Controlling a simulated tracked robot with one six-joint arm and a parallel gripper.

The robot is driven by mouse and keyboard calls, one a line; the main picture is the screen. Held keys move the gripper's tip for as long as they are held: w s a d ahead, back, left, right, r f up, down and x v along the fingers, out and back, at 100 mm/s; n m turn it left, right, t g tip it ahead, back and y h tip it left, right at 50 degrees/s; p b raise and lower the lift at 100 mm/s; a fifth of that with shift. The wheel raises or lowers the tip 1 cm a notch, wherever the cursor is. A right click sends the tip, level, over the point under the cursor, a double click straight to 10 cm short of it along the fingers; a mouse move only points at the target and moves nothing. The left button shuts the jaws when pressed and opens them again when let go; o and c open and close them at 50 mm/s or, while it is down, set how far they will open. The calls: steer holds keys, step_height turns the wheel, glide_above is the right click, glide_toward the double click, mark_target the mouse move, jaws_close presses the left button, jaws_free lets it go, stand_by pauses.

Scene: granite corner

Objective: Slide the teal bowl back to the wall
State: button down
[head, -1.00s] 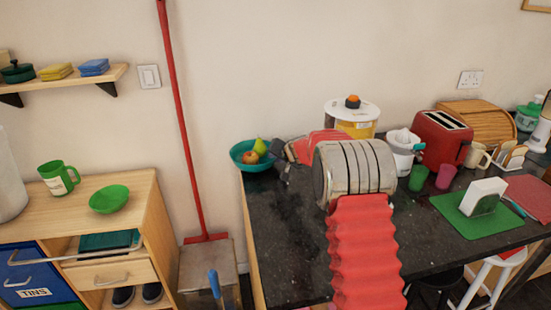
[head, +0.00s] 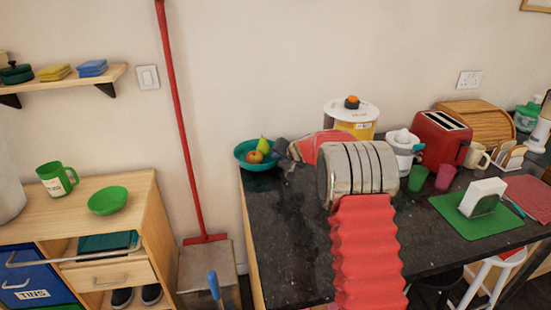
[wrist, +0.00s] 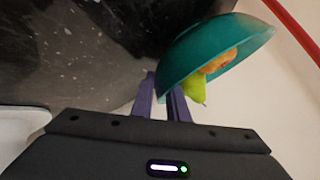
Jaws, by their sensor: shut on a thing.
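The teal bowl (head: 258,166) is at the back left corner of the dark granite counter, close to the wall. It holds a red-orange fruit (head: 254,157) and a green pear (head: 264,144). My gripper (head: 282,150) is at the bowl's right side in the head view. In the wrist view the two fingers (wrist: 164,92) are closed on the rim of the bowl (wrist: 195,45). The fruit shows inside the bowl there too. I cannot tell whether the bowl touches the wall (head: 255,70).
A white-lidded yellow canister (head: 352,122) stands behind my arm. A white juicer (head: 404,152), a red toaster (head: 442,137) and two cups (head: 431,178) are to the right. A red broom handle (head: 181,120) leans on the wall left of the counter. The counter's front left is clear.

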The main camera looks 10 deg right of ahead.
steer(key=shift+w+d, duration=0.3)
steer(key=shift+d, duration=0.7)
steer(key=shift+w+d, duration=0.25)
steer(key=shift+d, duration=0.75)
steer(key=c, duration=1.6)
jaws_free()
steer(key=shift+c, duration=0.2)
